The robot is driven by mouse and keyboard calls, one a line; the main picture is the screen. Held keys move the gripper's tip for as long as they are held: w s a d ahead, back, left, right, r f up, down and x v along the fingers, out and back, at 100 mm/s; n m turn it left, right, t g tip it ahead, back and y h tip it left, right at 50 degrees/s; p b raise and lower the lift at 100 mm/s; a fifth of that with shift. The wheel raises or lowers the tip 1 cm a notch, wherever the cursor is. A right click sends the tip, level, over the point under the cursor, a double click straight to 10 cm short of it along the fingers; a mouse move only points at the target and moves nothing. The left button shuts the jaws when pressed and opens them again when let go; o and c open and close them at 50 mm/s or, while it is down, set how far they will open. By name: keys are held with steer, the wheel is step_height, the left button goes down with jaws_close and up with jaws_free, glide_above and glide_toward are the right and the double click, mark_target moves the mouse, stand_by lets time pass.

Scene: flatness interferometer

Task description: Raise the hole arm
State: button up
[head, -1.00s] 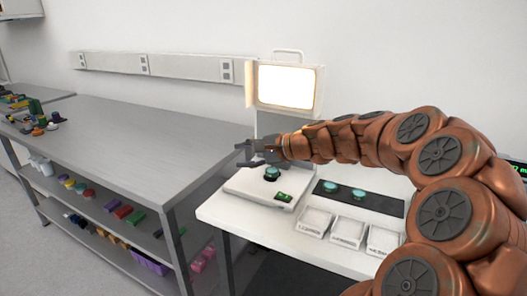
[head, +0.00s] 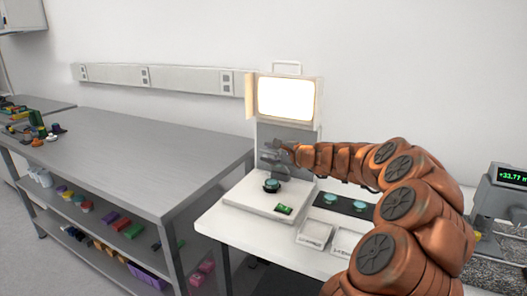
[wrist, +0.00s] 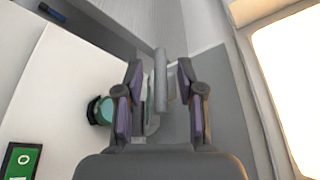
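My gripper (head: 274,150) is in front of the grey upright of the interferometer, below its lit window (head: 286,99). In the wrist view my gripper (wrist: 160,72) is open, one finger on each side of a slim grey bar (wrist: 160,78), which looks like the hole arm. A gap shows between the bar and the fingers, and I cannot tell whether any part touches.
A green button (head: 283,210) is on the base's front. A black mat (head: 344,204) with teal discs and white trays (head: 314,234) lie to the right. A digital readout device (head: 506,190) stands far right. A grey workbench (head: 130,150) is at left.

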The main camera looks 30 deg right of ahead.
steer(key=shift+x, duration=1.6)
jaws_close()
